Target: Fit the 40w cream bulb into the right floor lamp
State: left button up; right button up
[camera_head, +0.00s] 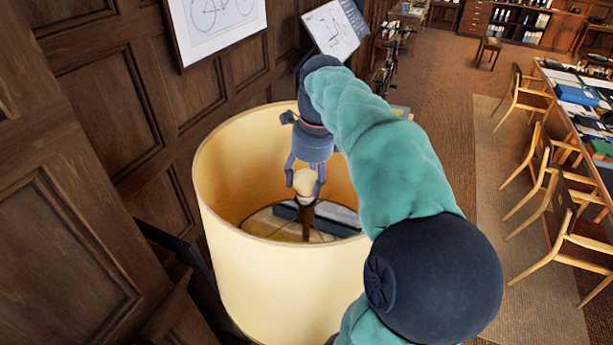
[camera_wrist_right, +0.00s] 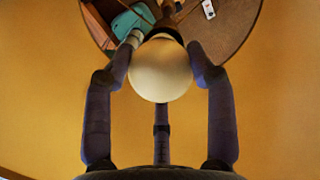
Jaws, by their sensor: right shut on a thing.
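A floor lamp's large cream drum shade (camera_head: 285,285) stands in front of me, open at the top. My right arm reaches over its rim, and my right gripper (camera_head: 305,188) points down inside it. The gripper is shut on a round cream bulb (camera_head: 305,182), which sits at the top of the lamp's dark stem (camera_head: 307,222). In the right wrist view the bulb (camera_wrist_right: 160,70) lies between the fingers, with the shade's wall (camera_wrist_right: 270,110) around. I cannot tell whether the bulb's base is in the socket; the bulb hides it. My left gripper is out of view.
Dark panelled wall (camera_head: 105,100) runs close along the left. A drafting board (camera_head: 335,30) and a bicycle (camera_head: 390,62) stand beyond the lamp. Chairs (camera_head: 570,235) line a long table at the right. The carpeted floor between is clear.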

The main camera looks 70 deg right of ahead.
jog(key=o, duration=1)
jog(key=r, duration=0.4)
jog(key=s+r, duration=0.1)
jog(key=r, duration=0.6)
jog(key=shift+s+r, duration=0.3)
jog(key=shift+r, duration=0.1)
